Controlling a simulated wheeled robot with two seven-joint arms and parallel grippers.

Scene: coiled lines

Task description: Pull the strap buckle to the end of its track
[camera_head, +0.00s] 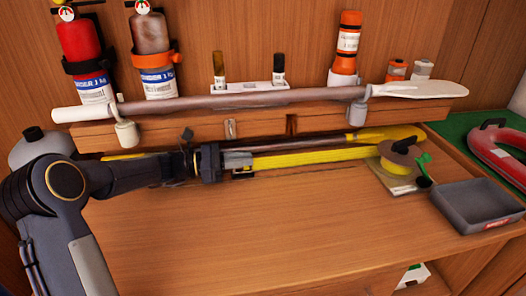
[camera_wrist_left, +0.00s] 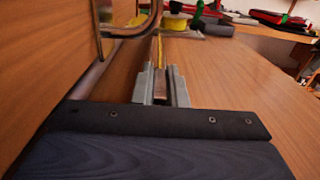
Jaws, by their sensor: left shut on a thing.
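My left gripper (camera_head: 240,161) reaches in from the left, low over the wooden bench near the back wall. Its grey fingers, also in the left wrist view (camera_wrist_left: 161,86), are shut on a small dark piece that I take for the strap buckle (camera_wrist_left: 161,84); the fingers hide most of it. A yellow strap (camera_head: 320,155) runs in a straight line from the fingertips to the right, towards a round reel (camera_head: 399,158) with a black handle. I cannot make out the track's end clearly. My right gripper is not in view.
A long paddle (camera_head: 230,101) rests on wall hooks above the arm. A grey tray (camera_head: 478,203) stands at the right, beside a red ring-shaped thing (camera_head: 500,148). Fire extinguishers (camera_head: 80,45) hang at the back left. The front of the bench (camera_head: 270,235) is clear.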

